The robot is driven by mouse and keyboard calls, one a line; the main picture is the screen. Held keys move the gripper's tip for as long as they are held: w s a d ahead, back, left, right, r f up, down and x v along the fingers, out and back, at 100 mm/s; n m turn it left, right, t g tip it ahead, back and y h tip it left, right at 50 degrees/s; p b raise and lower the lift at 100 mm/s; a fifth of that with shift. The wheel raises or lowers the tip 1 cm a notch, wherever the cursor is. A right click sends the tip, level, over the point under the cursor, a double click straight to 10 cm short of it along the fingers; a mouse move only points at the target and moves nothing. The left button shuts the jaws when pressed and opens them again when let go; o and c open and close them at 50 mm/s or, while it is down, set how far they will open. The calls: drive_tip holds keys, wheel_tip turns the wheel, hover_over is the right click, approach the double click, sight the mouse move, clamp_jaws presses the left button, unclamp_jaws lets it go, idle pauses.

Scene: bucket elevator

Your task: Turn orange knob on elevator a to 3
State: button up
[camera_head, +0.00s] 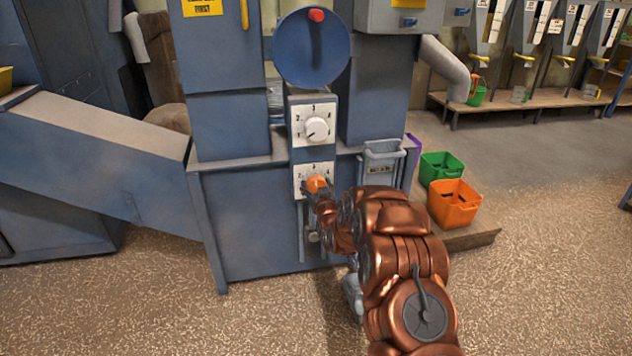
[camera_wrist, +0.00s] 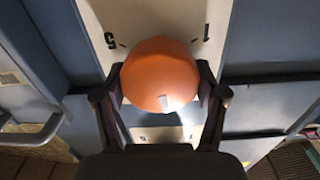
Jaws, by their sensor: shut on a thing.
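The orange knob (camera_head: 317,183) sits on a white numbered plate (camera_head: 300,172) low on the blue elevator (camera_head: 255,215). My gripper (camera_head: 318,192) reaches it from the front, its fingers closed on both sides of the knob. In the wrist view the orange knob (camera_wrist: 158,70) fills the space between the fingertips (camera_wrist: 161,84). A pale mark (camera_wrist: 165,102) is on the knob's lower side there, away from the 5 and 1, which show upside down at the plate's top. The numeral beyond the mark is hidden by my gripper. No elevator letter is legible.
A white knob (camera_head: 317,128) on its own numbered plate is just above. A blue disc (camera_head: 311,50) with a red handle is higher. Green (camera_head: 441,167) and orange (camera_head: 453,203) bins stand right of my arm. A sloped blue chute (camera_head: 90,150) is at left; floor in front is open.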

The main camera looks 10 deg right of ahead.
drive_tip(key=shift+m, duration=0.6)
drive_tip(key=shift+m+p, duration=0.3)
drive_tip(key=o, duration=1.1)
drive_tip(key=shift+o, duration=0.2)
drive_tip(key=s, duration=1.2)
drive_tip(key=shift+d, duration=0.2)
drive_tip(key=shift+r, duration=0.1)
